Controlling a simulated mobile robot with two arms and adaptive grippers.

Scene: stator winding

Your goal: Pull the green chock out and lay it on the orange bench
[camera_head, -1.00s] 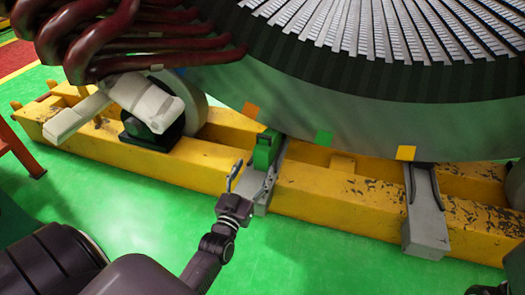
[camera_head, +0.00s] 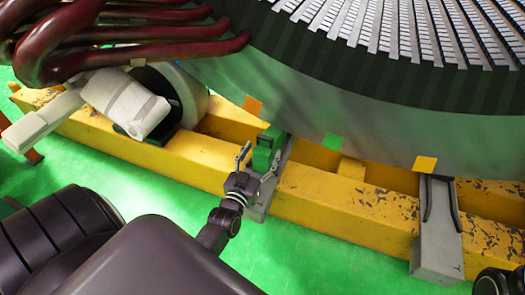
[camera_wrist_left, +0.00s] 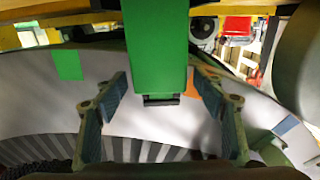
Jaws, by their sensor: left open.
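The green chock (camera_head: 266,148) stands on a grey bracket (camera_head: 258,205) across the yellow beam, against the lower edge of the big round stator. In the left wrist view the chock (camera_wrist_left: 155,45) comes down from the top between the finger lines. My left gripper (camera_head: 256,158) is open at the chock's near side. In the left wrist view its two padded fingers (camera_wrist_left: 159,85) stand apart, with gaps to the chock on both sides. An orange-red piece (camera_head: 34,157) shows at the left edge; I cannot tell whether it is the orange bench. My right gripper is not in view.
The yellow beam (camera_head: 325,195) runs below the stator (camera_head: 380,130). A second grey bracket (camera_head: 436,235) stands at the right. Dark red pipes (camera_head: 150,40) and a white roller unit (camera_head: 125,100) are at the left. Green floor (camera_head: 290,255) is clear in front.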

